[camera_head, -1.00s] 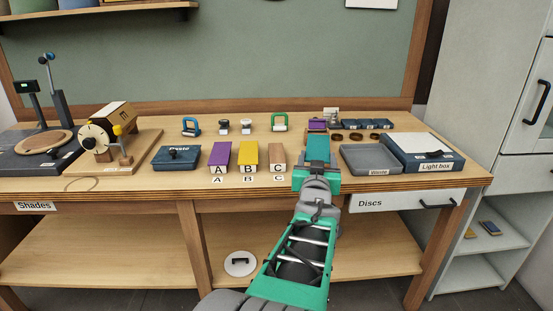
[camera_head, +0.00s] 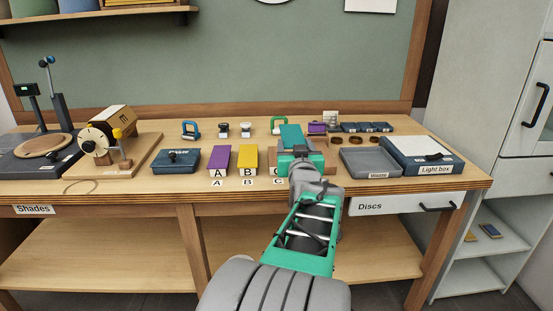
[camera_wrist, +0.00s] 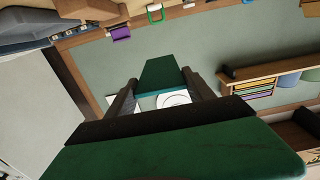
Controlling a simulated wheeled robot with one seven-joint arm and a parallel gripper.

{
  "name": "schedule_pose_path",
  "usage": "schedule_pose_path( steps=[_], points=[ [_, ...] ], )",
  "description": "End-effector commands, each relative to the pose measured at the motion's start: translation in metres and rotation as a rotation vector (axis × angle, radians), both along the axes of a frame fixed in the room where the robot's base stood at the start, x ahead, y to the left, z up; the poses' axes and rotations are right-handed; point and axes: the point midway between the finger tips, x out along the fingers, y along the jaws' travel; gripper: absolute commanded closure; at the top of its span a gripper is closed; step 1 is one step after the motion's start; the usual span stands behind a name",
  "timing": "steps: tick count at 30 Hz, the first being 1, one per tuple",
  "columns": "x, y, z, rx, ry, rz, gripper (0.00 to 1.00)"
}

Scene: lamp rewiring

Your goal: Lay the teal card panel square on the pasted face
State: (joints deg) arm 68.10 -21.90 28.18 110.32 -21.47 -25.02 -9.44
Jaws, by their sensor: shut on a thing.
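The teal card panel (camera_head: 291,134) stands up from my gripper (camera_head: 298,153) above the right-middle of the bench. In the wrist view the panel (camera_wrist: 160,75) sits between the two dark fingers of my gripper (camera_wrist: 158,88), which is shut on it. The panel is raised clear of the bench and looks slightly tilted in the head view. Behind and right of my gripper is a brown wooden piece (camera_head: 318,143), partly hidden. I cannot tell which surface is the pasted face.
Purple block A (camera_head: 218,160) and yellow block B (camera_head: 247,159) stand left of my gripper; block C (camera_head: 276,171) is partly hidden. The Paste box (camera_head: 176,162) lies farther left. The Waste tray (camera_head: 370,162) and Light box (camera_head: 422,155) are on the right.

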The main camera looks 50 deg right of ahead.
Motion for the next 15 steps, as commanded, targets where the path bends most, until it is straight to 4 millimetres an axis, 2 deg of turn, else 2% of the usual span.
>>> schedule_pose_path(
  steps=[9, 12, 15],
  points=[
    [0.077, -0.043, -0.045, 0.005, 0.003, 0.004, 0.78],
    [0.091, -0.052, -0.068, 0.004, 0.003, 0.003, 0.78],
    [0.100, -0.058, -0.079, 0.001, 0.001, 0.002, 0.78]
  ],
)
